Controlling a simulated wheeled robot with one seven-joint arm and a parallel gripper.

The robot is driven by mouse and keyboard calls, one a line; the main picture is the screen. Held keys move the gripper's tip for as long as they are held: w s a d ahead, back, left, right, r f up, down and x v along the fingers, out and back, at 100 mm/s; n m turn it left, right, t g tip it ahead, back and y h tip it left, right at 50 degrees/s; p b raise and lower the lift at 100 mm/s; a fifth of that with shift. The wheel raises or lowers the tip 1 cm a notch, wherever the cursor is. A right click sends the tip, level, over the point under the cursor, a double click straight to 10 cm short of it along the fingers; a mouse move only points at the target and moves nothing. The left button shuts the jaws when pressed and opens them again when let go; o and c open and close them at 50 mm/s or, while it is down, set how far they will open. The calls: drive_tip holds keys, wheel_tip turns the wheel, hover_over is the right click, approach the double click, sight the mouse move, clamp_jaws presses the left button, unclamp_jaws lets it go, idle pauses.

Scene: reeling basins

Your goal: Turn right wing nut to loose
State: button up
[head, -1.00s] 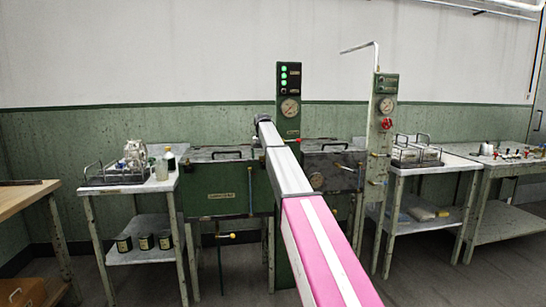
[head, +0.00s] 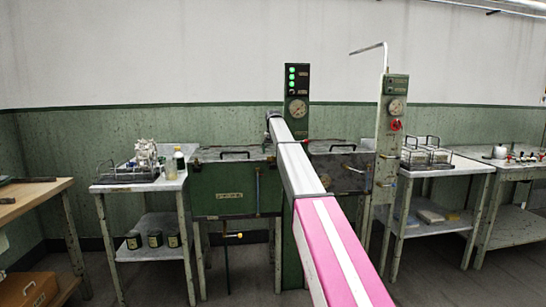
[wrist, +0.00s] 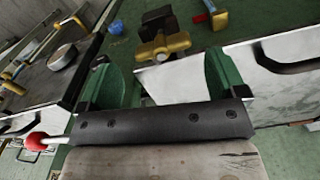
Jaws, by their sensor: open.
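In the wrist view, a brass wing nut (wrist: 163,46) sits on a dark block, just beyond the jaws and roughly centred between them. My gripper (wrist: 168,70) is open, with one green finger on each side and nothing held. A gap seems to lie between the fingertips and the nut, but contact cannot be judged surely. Whether this is the right wing nut cannot be told from this view alone. In the head view, my arm reaches to the basins and its far end hides the nut.
The left green basin (head: 235,190) and right basin (head: 345,172) have lids with black handles. A panel with gauge and green lights (head: 297,95) stands behind my arm. A post with a gauge and red knob (head: 394,110) stands to the right. Tables flank the basins.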

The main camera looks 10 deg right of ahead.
sight(273, 158)
drive_tip(key=shift+f, duration=1.4)
drive_tip(key=shift+c, duration=0.3)
drive_tip(key=c, duration=0.8)
